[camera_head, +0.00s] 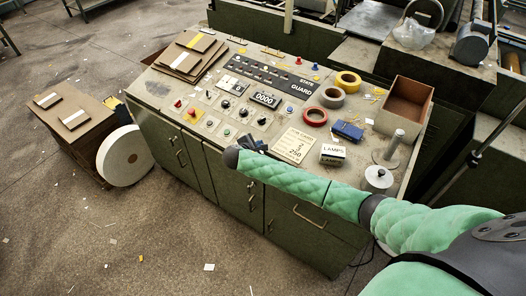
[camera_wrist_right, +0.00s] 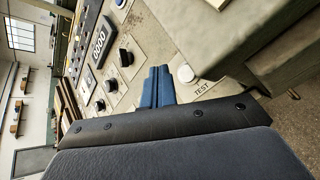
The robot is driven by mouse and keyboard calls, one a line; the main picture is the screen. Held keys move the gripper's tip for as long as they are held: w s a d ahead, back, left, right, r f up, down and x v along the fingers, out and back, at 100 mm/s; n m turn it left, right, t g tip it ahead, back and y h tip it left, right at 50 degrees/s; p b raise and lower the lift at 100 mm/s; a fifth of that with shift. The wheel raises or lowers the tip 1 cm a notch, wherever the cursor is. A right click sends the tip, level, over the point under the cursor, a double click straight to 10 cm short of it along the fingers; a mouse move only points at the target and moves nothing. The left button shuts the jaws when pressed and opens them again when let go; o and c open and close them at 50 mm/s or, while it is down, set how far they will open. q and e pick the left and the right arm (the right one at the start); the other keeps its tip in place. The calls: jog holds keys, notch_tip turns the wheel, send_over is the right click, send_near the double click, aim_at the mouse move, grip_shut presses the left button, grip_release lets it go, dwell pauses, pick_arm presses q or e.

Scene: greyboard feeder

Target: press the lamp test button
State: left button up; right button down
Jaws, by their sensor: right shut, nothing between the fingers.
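The white round button (camera_wrist_right: 186,74) sits on the console top near its front edge in the right wrist view, with a label reading TEST (camera_wrist_right: 204,90) beside it. I cannot make this button out surely in the head view, where my right gripper covers part of the panel. My right gripper (camera_wrist_right: 158,72) is shut and empty, its two blue fingers side by side. The button appears just to the right of the fingers in the wrist view, with a gap between them in the picture. In the head view the gripper (camera_head: 250,143) is over the console's front part. My left gripper is out of view.
The console (camera_head: 215,163) carries knobs, a counter (camera_head: 264,99) and a red button (camera_head: 178,104). Tape rolls (camera_head: 315,117), a blue object (camera_head: 347,131), a LAMPS box (camera_head: 332,153) and an open brown box (camera_head: 405,105) stand to the right. Boards (camera_head: 188,53) lie at the left.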

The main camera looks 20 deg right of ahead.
jog(key=shift+w+d+f+b, duration=0.2)
jog(key=shift+f+b, duration=0.15)
jog(key=shift+f, duration=0.55)
jog(key=shift+w+d+f+b, duration=0.15)
jog(key=shift+f+b, duration=0.2)
jog(key=shift+f, duration=0.5)
jog(key=shift+s, duration=0.1)
jog(key=shift+d+f, duration=0.1)
jog(key=shift+f, duration=0.15)
dwell(0.6)
jog(key=shift+f, duration=0.2)
